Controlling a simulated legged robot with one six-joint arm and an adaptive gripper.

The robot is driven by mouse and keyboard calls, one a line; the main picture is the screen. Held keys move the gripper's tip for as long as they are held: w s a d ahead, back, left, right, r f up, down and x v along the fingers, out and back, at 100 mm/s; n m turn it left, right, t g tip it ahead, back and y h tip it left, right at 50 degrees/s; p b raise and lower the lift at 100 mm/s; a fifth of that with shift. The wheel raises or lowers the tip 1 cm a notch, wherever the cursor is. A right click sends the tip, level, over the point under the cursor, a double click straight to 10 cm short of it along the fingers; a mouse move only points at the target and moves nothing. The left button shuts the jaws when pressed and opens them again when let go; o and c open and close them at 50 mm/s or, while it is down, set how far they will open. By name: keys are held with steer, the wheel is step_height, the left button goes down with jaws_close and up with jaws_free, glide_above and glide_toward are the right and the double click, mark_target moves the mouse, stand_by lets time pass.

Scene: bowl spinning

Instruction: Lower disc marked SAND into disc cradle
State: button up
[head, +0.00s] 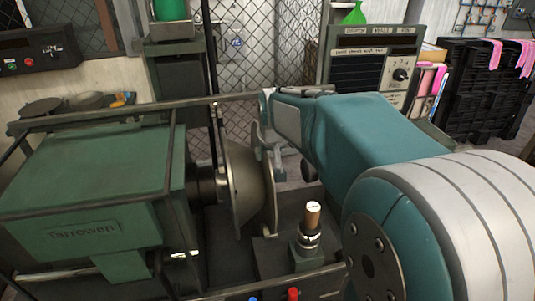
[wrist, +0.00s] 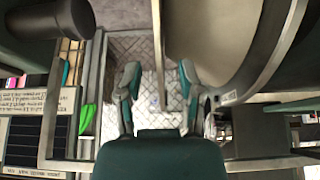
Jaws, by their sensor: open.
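My gripper (wrist: 158,75) is open in the wrist view, its two fingers apart over a patterned metal floor with nothing held between them. In the head view my arm reaches away and its end is partly hidden behind the lathe's disc. A large pale metal disc (head: 243,190) stands upright at the green machine's spindle, with a thinner plate edge just right of it. Its broad grey face (wrist: 210,35) appears to be the one at top right in the wrist view, beside the right finger. I cannot read SAND on any disc, and I cannot make out the disc cradle.
The green machine (head: 85,190) fills the left, with a rail (head: 130,112) along its top. A post with a wooden cap (head: 312,215) stands in front of the disc. A control cabinet (head: 370,70) and black crates (head: 485,85) stand behind. Metal bars frame the gripper in the wrist view.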

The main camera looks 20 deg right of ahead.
steer(key=v, duration=1.1)
steer(key=shift+s+r, duration=0.15)
steer(key=shift+r, duration=0.05)
steer(key=s+a+f, duration=0.3)
steer(key=s, duration=0.3)
steer(key=s+a+f+n, duration=0.1)
steer(key=s+a+f, duration=0.1)
steer(key=s+f, duration=0.2)
steer(key=s+a+f+n+y, duration=0.1)
steer(key=s+a+f, duration=0.2)
steer(key=s, duration=0.4)
steer(key=shift+s+a+f, duration=0.35)
steer(key=shift+f, duration=0.05)
steer(key=shift+d, duration=0.15)
